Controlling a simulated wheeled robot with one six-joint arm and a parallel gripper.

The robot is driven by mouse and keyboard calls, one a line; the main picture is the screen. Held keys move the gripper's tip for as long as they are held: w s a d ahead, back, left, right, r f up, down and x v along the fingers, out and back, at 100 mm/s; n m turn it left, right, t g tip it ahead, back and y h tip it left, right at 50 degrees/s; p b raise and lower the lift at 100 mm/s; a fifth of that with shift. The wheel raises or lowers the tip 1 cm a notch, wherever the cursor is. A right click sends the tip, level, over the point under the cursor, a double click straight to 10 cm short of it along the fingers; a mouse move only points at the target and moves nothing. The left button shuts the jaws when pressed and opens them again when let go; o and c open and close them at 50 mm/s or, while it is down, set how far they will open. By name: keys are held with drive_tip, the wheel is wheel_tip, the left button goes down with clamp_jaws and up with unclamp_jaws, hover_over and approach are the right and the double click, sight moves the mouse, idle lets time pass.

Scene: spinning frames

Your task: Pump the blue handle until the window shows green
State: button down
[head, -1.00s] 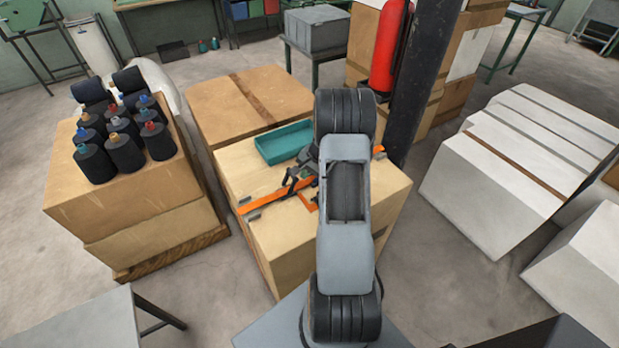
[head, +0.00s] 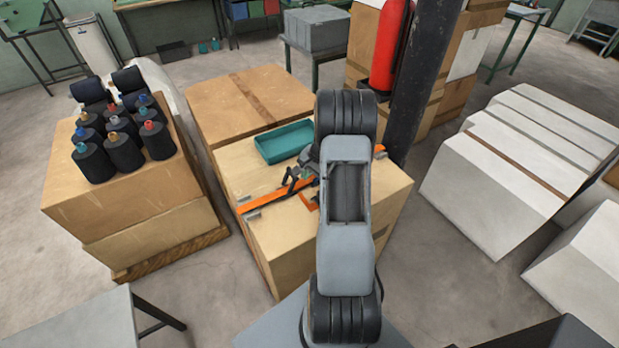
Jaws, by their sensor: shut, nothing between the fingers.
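An orange bar (head: 265,200) runs across the top of the cardboard box (head: 278,240) in front of me. My gripper (head: 290,186) is small and dark in the head view, over the middle of this bar, beside my arm. It is shut and empty. Whether it touches anything there I cannot tell. A small orange piece (head: 309,201) shows just right of it, partly behind my arm. I cannot make out the blue handle or the window; my arm covers part of the box top.
A teal tray (head: 284,143) lies at the back of the same box top. A dark post (head: 418,85) with a red cylinder (head: 390,48) stands behind at right. Several black spools (head: 123,152) stand on a box at left. White blocks (head: 500,185) are at right.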

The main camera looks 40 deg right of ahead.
sight(310, 182)
drive_tip(key=shift+s+d+f+b, duration=0.1)
drive_tip(key=shift+d+f+b, duration=0.2)
drive_tip(key=shift+f+b, duration=0.25)
drive_tip(key=shift+d+f+b, duration=0.25)
drive_tip(key=shift+f+b, duration=0.25)
drive_tip(key=shift+f, duration=0.05)
idle(1.1)
drive_tip(key=shift+s+d+f+b, duration=0.1)
drive_tip(key=shift+s+f+b, duration=0.3)
drive_tip(key=shift+f+b, duration=0.25)
idle(0.8)
drive_tip(key=shift+r, duration=0.1)
drive_tip(key=shift+w+a+r+p, duration=0.2)
drive_tip(key=shift+w+r+p, duration=0.1)
drive_tip(key=shift+r+p, duration=0.4)
drive_tip(key=shift+w+a+r, duration=0.2)
drive_tip(key=shift+a+r, duration=0.2)
drive_tip(key=shift+r, duration=0.35)
drive_tip(key=shift+r+p, duration=0.1)
drive_tip(key=shift+p, duration=0.2)
drive_tip(key=shift+a+r, duration=0.1)
drive_tip(key=shift+r, duration=0.05)
drive_tip(key=r+p, duration=0.1)
drive_tip(key=a+r, duration=0.1)
drive_tip(key=a+r+p, duration=0.1)
drive_tip(key=r, duration=0.1)
drive_tip(key=shift+w+r+p, duration=0.1)
drive_tip(key=shift+w+p, duration=0.05)
drive_tip(key=shift+p, duration=0.2)
